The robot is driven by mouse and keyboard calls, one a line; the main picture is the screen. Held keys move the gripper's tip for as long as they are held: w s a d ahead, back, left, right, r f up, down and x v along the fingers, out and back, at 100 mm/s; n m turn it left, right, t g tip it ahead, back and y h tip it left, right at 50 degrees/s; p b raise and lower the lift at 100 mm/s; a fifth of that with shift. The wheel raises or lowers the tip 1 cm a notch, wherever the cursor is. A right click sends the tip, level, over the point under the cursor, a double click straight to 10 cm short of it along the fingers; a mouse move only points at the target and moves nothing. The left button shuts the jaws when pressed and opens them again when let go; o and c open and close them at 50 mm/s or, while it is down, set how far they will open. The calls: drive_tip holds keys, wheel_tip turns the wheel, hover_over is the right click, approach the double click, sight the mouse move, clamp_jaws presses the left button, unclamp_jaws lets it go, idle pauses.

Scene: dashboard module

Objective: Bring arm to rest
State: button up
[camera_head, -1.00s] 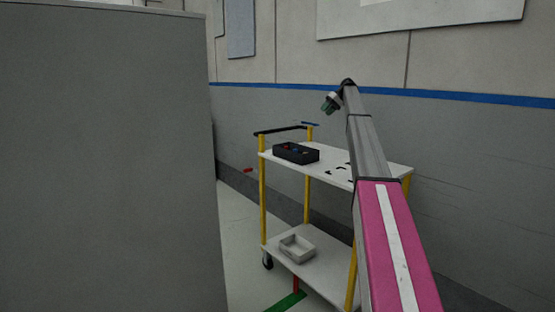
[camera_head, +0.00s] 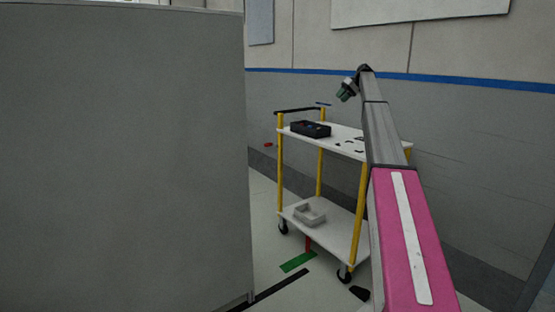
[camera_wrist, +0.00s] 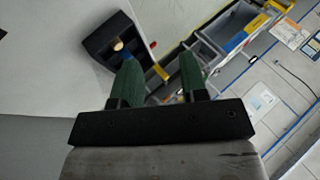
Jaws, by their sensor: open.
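My arm reaches up and forward in the head view, with its pink and grey links on the right side. My gripper (camera_head: 345,92) is at its far end, small and dark green, in the air above the cart's level in the picture. In the wrist view the two green fingers of my gripper (camera_wrist: 160,72) stand apart with nothing between them. A black box (camera_head: 311,130) sits on the cart's white top shelf. What looks like the same box (camera_wrist: 102,30) shows past the left finger in the wrist view.
A white cart (camera_head: 338,134) with yellow posts stands partly behind my arm. A grey tray (camera_head: 309,214) is on its lower shelf. A large grey panel (camera_head: 120,160) fills the left. A wall (camera_head: 480,150) is behind. A ladder-like frame (camera_wrist: 222,48) shows in the wrist view.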

drive_tip(key=s+a+f+m+h, duration=0.1)
drive_tip(key=s+a+f, duration=0.3)
drive_tip(key=s+f, duration=0.65)
drive_tip(key=s+a+f+m+h, duration=0.15)
drive_tip(key=s+a+f, duration=0.25)
drive_tip(key=s+f, duration=0.7)
drive_tip(key=s+a+f+m+h, duration=0.15)
drive_tip(key=s+a+f, duration=0.35)
drive_tip(key=f, duration=1)
drive_tip(key=s+a+f+h, duration=0.1)
drive_tip(key=s+f, duration=0.5)
drive_tip(key=s, duration=0.8)
drive_tip(key=s+a+f+m+h, duration=0.1)
drive_tip(key=s+f, duration=0.5)
drive_tip(key=s, duration=0.8)
drive_tip(key=s+a+f+h, duration=0.1)
drive_tip(key=s+f, duration=0.6)
drive_tip(key=s, duration=0.7)
drive_tip(key=shift+a+m+h, duration=0.15)
drive_tip(key=shift+m+h, duration=0.25)
drive_tip(key=shift+h, duration=0.2)
drive_tip(key=shift+w, duration=0.15)
